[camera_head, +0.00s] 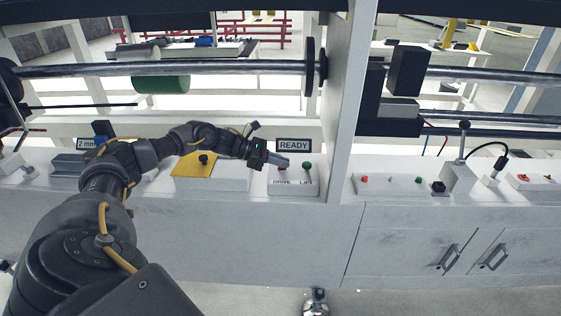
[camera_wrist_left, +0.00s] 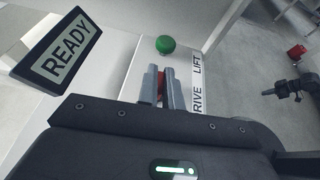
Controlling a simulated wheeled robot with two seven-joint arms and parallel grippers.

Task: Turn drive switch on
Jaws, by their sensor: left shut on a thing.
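The drive switch (camera_head: 283,169) is a small red knob above the label DRIVE on a white switch box (camera_head: 293,186). It also shows in the left wrist view as a red sliver (camera_wrist_left: 160,88) between my fingers, which hide most of it. My left gripper (camera_head: 279,163) reaches in from the left, with its fingers at this knob. In the left wrist view, the grey fingers (camera_wrist_left: 162,76) are shut on the red switch. The green lift knob (camera_head: 307,165) sits beside it, clear of the fingers, and shows in the wrist view (camera_wrist_left: 165,44).
A READY display (camera_head: 294,146) stands just behind the switch box. A yellow plate with a black knob (camera_head: 198,172) lies under my left forearm. A white upright post (camera_head: 340,110) rises right of the box. Another control panel (camera_head: 390,184) is further right.

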